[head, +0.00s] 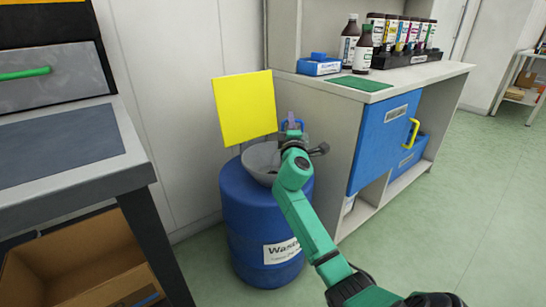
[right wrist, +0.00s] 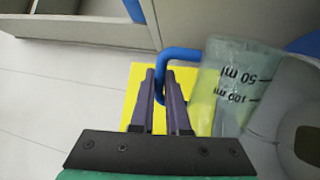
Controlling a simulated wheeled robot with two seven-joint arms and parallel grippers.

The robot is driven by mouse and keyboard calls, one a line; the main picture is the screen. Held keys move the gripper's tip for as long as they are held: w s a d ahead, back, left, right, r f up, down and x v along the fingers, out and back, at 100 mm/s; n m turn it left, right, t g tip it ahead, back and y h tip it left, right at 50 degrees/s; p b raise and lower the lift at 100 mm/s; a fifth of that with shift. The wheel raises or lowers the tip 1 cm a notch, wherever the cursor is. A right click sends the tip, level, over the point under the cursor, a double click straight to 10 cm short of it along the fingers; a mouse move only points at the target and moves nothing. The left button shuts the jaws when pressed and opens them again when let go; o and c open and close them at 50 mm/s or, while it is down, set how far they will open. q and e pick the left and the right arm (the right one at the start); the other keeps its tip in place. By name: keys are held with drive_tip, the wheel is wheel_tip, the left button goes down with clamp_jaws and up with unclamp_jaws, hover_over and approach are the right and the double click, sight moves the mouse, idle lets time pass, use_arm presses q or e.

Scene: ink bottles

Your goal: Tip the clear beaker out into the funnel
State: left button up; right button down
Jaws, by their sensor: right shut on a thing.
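The clear beaker (right wrist: 236,82) has a blue handle (right wrist: 178,53) and black 50 ml and 100 ml marks that read upside down in the right wrist view. My right gripper (right wrist: 161,76) is shut on the handle. In the head view my right gripper (head: 291,122) and the blue handle (head: 285,126) are above the back right rim of the grey funnel (head: 257,158); the beaker's clear body is hard to make out there. The funnel (right wrist: 292,98) also shows beside the beaker in the right wrist view. I cannot tell the beaker's exact tilt. My left gripper is not in view.
The funnel sits on a blue waste drum (head: 245,215) with a raised yellow panel (head: 245,107) behind. A bench (head: 390,83) with bottles (head: 348,40), a blue box (head: 319,65) and a green mat (head: 360,83) stands right. A grey table (head: 75,185) is left.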

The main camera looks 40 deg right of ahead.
drive_tip(key=shift+w+a+r+n+p, duration=0.2)
drive_tip(key=shift+w+a+n+p, duration=0.15)
drive_tip(key=shift+n, duration=0.35)
